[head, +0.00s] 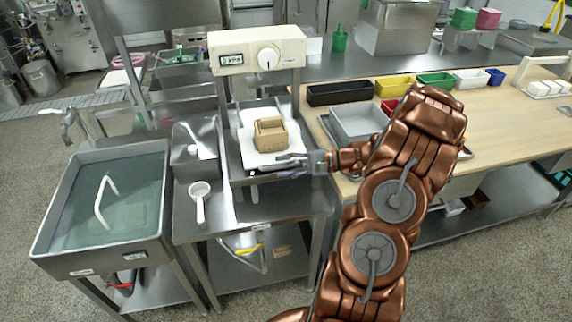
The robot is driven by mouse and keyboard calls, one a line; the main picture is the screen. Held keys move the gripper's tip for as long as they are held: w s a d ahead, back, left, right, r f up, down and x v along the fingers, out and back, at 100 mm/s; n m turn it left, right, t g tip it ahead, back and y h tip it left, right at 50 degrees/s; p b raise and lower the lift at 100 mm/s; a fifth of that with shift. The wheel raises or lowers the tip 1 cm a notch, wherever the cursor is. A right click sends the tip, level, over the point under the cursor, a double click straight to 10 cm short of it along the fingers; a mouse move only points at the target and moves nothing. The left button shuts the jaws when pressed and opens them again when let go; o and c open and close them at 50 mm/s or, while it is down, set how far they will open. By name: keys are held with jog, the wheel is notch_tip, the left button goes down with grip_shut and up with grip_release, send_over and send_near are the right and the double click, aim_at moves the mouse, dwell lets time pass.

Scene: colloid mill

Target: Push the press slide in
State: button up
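The press has a cream head (258,50) with a small display and a round dial, held up on metal posts. Below it, the press slide (246,153) is a white plate in a metal frame, bearing a tan block-shaped mould (271,135). The slide appears to stick out toward the front of the press. My gripper (283,165) is at the slide's front right edge, reaching in from the right. Its grey fingers lie close to the white plate. Whether they touch it, and how far apart they are, I cannot tell.
A water-filled sink (105,205) stands at the left. A white scoop (199,200) lies on the steel bench (215,228) in front. A grey tray (357,121) and several coloured bins, including a black one (339,93), are on the wooden table at the right.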

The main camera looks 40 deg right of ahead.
jog(key=shift+c, duration=0.2)
grip_shut()
dwell(0.6)
